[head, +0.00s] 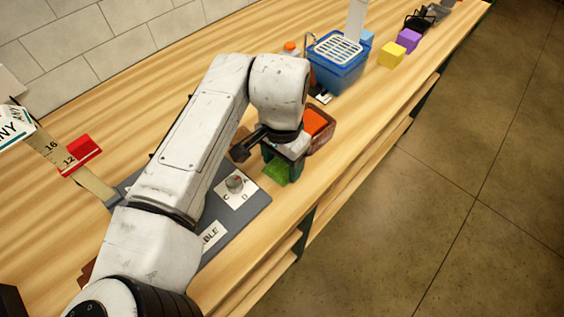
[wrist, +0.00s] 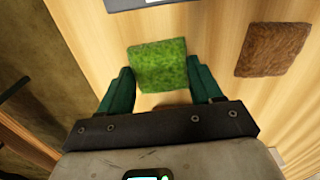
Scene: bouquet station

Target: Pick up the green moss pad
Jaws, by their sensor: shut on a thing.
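The green moss pad (wrist: 160,66) is a square with a grassy top, held between the two dark green fingers of my gripper (wrist: 160,92) in the wrist view. The fingers touch its left and right sides. In the head view my gripper (head: 281,166) points down over the wooden bench, and part of the green moss pad (head: 276,173) shows between the fingers. I cannot tell whether the pad is lifted clear of the bench.
A brown square pad (wrist: 272,49) lies to the right in the wrist view. A brown box with an orange top (head: 318,124) stands just behind my gripper. A blue basket (head: 341,74), yellow block (head: 391,54) and purple block (head: 408,40) stand farther back.

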